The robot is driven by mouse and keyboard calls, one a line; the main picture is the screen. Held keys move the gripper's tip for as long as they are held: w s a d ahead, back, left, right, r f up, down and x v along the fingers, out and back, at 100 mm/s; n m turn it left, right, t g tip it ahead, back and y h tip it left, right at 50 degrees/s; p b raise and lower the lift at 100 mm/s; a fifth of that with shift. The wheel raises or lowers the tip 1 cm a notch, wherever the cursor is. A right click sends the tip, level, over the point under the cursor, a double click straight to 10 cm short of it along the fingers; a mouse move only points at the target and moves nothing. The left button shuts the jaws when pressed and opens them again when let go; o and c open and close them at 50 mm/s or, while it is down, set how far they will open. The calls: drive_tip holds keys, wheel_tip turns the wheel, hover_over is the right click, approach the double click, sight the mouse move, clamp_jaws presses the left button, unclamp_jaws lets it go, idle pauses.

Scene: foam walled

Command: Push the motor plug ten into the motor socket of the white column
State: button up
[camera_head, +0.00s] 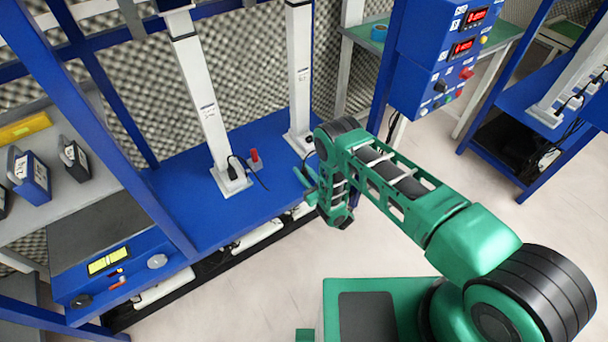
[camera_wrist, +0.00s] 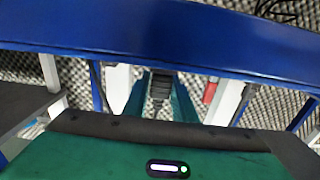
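The nearer white column (camera_head: 205,105) stands upright on the blue bench. A black plug (camera_head: 232,166) with a black cable is at the foot of this column; I cannot read its number or see how deep it sits. My gripper (camera_head: 309,186) is at the bench's front edge, to the right of and apart from that plug. In the wrist view its two green fingers (camera_wrist: 161,105) stand apart with a dark ribbed shape between them. I cannot tell whether that shape is held or is part of the gripper. The socket's opening is not visible.
A second white column (camera_head: 299,75) stands at the right end of the blue bench (camera_head: 190,190). A red object (camera_head: 254,159) stands between the columns. A blue control box (camera_head: 440,60) is at the upper right. Blue frame posts cross the left side. The floor ahead of the bench is clear.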

clamp_jaws()
